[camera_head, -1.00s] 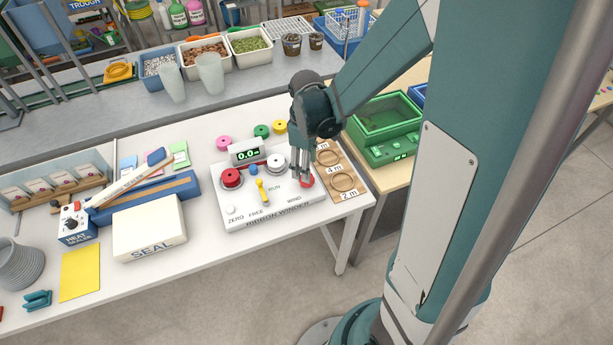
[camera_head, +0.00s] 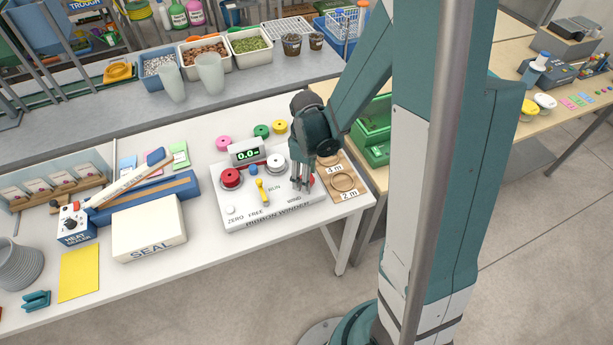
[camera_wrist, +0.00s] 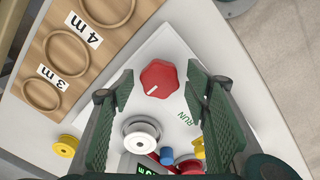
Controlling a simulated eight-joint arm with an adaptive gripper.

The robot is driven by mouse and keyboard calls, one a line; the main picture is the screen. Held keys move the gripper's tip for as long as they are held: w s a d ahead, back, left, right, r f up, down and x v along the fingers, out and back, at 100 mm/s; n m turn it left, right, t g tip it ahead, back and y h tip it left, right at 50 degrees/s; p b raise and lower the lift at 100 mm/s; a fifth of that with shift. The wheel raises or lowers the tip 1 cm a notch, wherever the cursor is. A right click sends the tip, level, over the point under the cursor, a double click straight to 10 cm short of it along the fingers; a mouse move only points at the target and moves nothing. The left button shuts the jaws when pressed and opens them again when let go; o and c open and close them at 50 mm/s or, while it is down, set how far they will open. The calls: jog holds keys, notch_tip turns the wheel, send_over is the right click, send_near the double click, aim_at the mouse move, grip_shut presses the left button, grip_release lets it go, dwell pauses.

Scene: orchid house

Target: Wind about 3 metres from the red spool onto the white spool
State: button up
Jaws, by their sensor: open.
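The white ribbon winder (camera_head: 235,213) stands on the white table. Its red spool (camera_head: 231,178) is at the left, and its white spool (camera_head: 276,163) is nearer the middle; the white spool also shows in the wrist view (camera_wrist: 140,135). The display (camera_head: 246,154) reads 0.0. A yellow lever (camera_head: 262,191) stands between the FREE and RUN marks; I cannot tell its setting. My gripper (camera_head: 301,187) is open over the red WIND knob (camera_wrist: 159,78). In the wrist view the knob lies between my open fingers (camera_wrist: 159,88), with gaps visible on both sides. I cannot tell the height above it.
A wooden board (camera_head: 343,182) with sample rings marked in metres lies right of the winder. Pink (camera_head: 224,143), green (camera_head: 262,131) and yellow (camera_head: 280,127) spools sit behind. The SEAL box (camera_head: 149,228) is left.

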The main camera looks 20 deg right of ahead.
jog(key=c, duration=0.9)
jog(key=shift+m+b, duration=0.35)
jog(key=shift+m, duration=0.15)
jog(key=m+b, duration=0.2)
jog(key=m, duration=0.1)
jog(key=shift+f, duration=0.1)
jog(key=m+b, duration=0.2)
jog(key=m, duration=0.4)
jog(key=m+b, duration=0.2)
jog(key=m, duration=0.4)
jog(key=m+b, duration=0.1)
jog(key=m, duration=0.4)
jog(key=shift+m, duration=0.4)
